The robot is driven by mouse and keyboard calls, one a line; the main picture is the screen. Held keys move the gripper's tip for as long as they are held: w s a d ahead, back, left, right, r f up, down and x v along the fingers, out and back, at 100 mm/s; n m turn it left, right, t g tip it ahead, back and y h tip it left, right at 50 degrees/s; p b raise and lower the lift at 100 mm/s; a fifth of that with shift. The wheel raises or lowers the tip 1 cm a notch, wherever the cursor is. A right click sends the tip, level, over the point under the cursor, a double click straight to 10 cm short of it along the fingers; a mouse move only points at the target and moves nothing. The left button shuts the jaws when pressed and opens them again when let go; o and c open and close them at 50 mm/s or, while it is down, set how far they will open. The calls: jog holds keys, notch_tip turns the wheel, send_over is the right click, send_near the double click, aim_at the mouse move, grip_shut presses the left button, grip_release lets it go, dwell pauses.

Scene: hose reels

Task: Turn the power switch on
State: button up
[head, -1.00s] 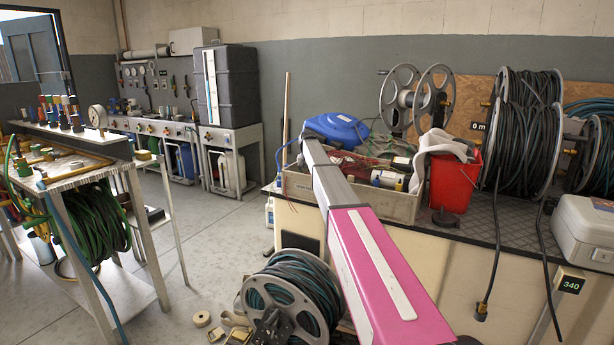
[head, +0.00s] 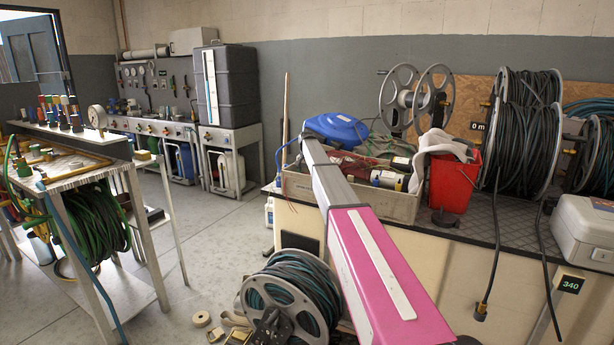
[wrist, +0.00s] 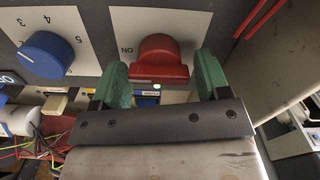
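In the wrist view, a red rotary switch (wrist: 158,58) sits on a white plate of a dark panel. An upside-down "ON" is printed to its left. My gripper (wrist: 162,78) has its two green fingers spread apart, one on each side of the switch's near end. The left finger is very close to the red edge; I cannot tell if it touches. The right finger looks slightly apart from it. A small green light (wrist: 157,86) shows below the switch. In the head view my gripper and the switch cannot be made out behind my arm.
A blue numbered knob (wrist: 46,55) is left of the switch, with loose wires (wrist: 45,145) below it. In the head view, a wooden crate (head: 402,207), a red bucket (head: 452,184) and hose reels crowd the bench. A hose reel (head: 290,295) stands on the floor.

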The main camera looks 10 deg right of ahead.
jog(key=shift+r, duration=0.15)
notch_tip(320, 180, up, 10)
jog(key=shift+r, duration=0.25)
dwell(0.4)
